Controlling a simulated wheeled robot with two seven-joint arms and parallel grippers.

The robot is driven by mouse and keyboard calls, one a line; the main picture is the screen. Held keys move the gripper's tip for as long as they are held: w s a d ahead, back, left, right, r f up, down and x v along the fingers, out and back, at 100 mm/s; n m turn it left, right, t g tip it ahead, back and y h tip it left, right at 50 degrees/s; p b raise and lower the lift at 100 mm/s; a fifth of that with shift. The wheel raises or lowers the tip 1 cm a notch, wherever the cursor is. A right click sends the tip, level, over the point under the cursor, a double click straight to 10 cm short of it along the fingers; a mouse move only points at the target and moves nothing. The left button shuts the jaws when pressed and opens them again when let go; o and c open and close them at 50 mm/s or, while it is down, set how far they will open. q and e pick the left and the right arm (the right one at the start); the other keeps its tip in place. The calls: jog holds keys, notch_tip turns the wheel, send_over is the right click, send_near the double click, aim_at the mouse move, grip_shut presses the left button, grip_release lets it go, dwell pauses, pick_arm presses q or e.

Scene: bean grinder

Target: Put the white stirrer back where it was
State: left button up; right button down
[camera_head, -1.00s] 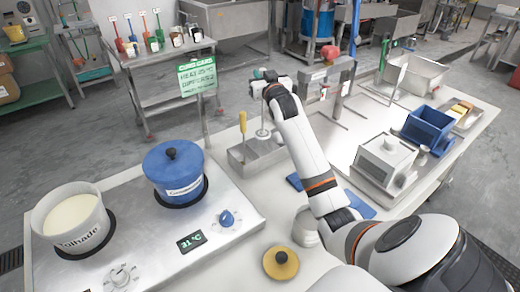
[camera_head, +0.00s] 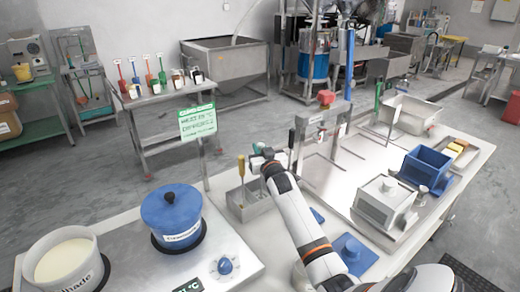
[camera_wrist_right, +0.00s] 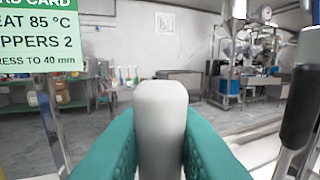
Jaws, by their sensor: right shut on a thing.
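My right gripper (camera_head: 259,158) is shut on the white stirrer. In the right wrist view, the stirrer's pale handle (camera_wrist_right: 161,125) stands upright between the teal fingers (camera_wrist_right: 161,150). In the head view the gripper is low over a grey metal holder box (camera_head: 246,211). A yellow-handled tool (camera_head: 241,166) stands in the box beside the gripper. The stirrer's lower end is not clear, so I cannot tell whether it touches the bottom of the box. My left gripper is not in view.
A blue lidded pot (camera_head: 172,211) and an open white pot (camera_head: 62,262) stand on the hot plate at left. A metal press frame (camera_head: 322,125) is close right of the gripper. A blue tray (camera_head: 425,170) and grey hopper (camera_head: 384,203) are further right.

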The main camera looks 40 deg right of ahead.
jog(key=shift+f, duration=0.1)
jog(key=c, duration=1.3)
grip_release()
jog(key=b+v, duration=0.1)
jog(key=v, duration=1.1)
